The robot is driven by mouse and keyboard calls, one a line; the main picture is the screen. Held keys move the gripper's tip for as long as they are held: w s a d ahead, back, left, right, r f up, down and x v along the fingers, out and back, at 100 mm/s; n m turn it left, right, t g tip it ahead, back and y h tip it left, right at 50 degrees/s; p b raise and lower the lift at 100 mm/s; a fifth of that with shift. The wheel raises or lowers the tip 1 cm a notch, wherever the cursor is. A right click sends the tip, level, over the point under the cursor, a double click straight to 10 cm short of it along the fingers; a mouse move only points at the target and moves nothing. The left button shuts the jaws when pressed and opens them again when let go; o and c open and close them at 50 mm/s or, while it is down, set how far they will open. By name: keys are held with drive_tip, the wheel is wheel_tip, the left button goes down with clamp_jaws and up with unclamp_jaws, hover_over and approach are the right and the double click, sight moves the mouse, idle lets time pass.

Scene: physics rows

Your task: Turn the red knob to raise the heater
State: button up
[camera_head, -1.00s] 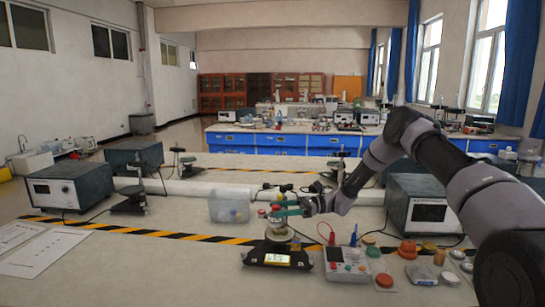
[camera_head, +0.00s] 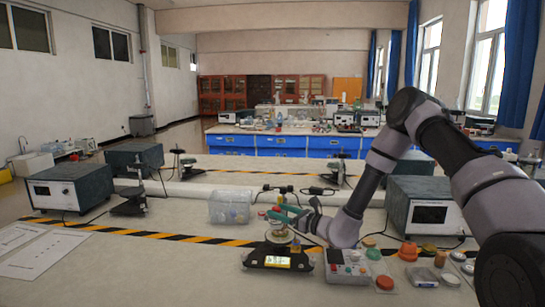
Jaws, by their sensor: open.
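A small red part (camera_head: 276,209), which looks like the red knob, shows beside the green fingers of my gripper (camera_head: 283,215). It stands above a round pale piece (camera_head: 279,236) on the black device with a lit yellow display (camera_head: 278,262). My gripper is open and reaches in from the right, with its fingers tilted. At this size I cannot tell whether the fingers touch the red part. I cannot make out which part is the heater.
A clear bin (camera_head: 230,208) stands just left of my gripper. A grey control box (camera_head: 347,267) sits to the right, with several coloured caps and dishes beyond it. A white-fronted instrument (camera_head: 431,215) stands at the right.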

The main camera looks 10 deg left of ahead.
drive_tip(key=m+t+h, duration=0.6)
drive_tip(key=shift+s+a+f+h, duration=0.1)
drive_tip(key=shift+h, duration=0.3)
drive_tip(key=v, duration=1.1)
drive_tip(key=a+r+n+g+y, duration=0.1)
drive_tip(key=a+r+n+y, duration=0.15)
drive_tip(key=r, duration=0.25)
drive_tip(key=s+a+r+n+g+y, duration=0.1)
drive_tip(key=r+n+y, duration=0.15)
drive_tip(key=r, duration=0.25)
drive_tip(key=a+r+n+g+y, duration=0.1)
drive_tip(key=r+y, duration=0.3)
drive_tip(key=r, duration=0.1)
drive_tip(key=s+a+r+n+g+y, duration=0.1)
drive_tip(key=s+r+n+g+y, duration=0.2)
drive_tip(key=s+r+n+g, duration=0.5)
drive_tip(key=r+n+g, duration=0.1)
drive_tip(key=n+g, duration=0.1)
drive_tip(key=shift+r+g+y, duration=0.3)
drive_tip(key=shift+r+g, duration=0.1)
